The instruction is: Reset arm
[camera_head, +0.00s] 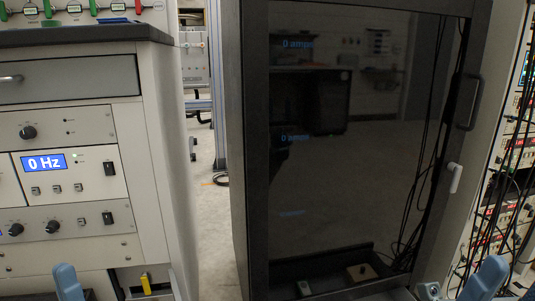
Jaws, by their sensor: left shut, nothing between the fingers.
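A blue part of my left arm, by my left gripper (68,283), shows at the bottom left edge, in front of the white instrument cabinet. The gripper is shut with nothing held, and its fingertips are not clearly seen. A similar blue part of my right arm (486,280) shows at the bottom right edge, by the cable rack. My right gripper cannot be made out. Both blue parts are low in the picture, well apart, on either side of the dark glass door (350,170).
The instrument cabinet (60,155) at left has a display reading 0 Hz (45,162). The glass door has a white handle (455,177) and is closed. A rack with cables (510,150) stands at right. Bare floor (207,230) shows between the cabinet and the door.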

